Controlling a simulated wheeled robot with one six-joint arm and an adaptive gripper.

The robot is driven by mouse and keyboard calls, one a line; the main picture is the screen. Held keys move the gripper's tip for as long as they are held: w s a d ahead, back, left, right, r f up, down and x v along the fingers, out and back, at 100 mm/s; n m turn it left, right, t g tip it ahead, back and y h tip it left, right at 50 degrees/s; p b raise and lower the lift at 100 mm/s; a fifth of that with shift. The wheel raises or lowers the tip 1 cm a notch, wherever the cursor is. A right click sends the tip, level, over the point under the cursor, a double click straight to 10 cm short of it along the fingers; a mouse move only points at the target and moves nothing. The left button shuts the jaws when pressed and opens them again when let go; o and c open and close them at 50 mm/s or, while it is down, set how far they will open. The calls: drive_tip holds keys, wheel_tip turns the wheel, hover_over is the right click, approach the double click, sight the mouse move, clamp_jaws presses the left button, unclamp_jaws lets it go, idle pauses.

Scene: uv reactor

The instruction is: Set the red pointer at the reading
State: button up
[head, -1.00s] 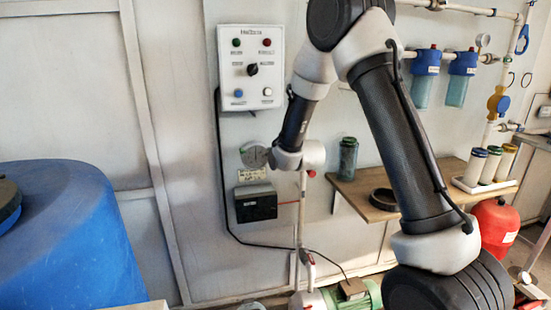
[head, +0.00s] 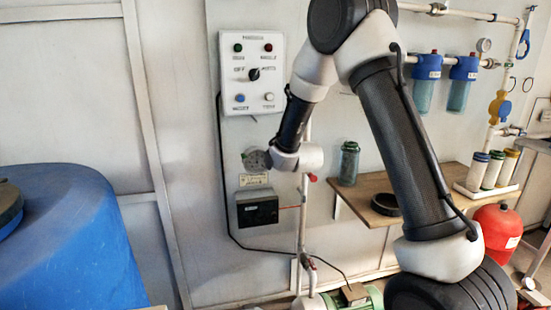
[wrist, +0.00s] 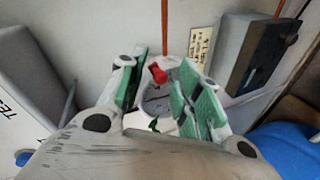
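The round gauge (head: 252,161) is on the wall below the control box, partly covered by the end of my arm in the head view. In the wrist view its pale dial (wrist: 157,101) shows between my fingers, with the red pointer knob (wrist: 158,73) at its upper part. My gripper (wrist: 166,72) is open, with one green-padded finger on each side of the red knob. I see a gap on both sides of the knob, and no contact shows. The dial's marks are too small to read, and the gripper's body hides its lower part.
A control box (head: 252,73) with buttons and a knob hangs above the gauge. A label (head: 253,180) and a dark box (head: 257,208) are just below it. A vertical pipe (head: 303,225) runs nearby. A blue tank (head: 70,240) stands at left; a shelf (head: 350,196) is right.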

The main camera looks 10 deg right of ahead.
drive_tip(key=v, duration=1.2)
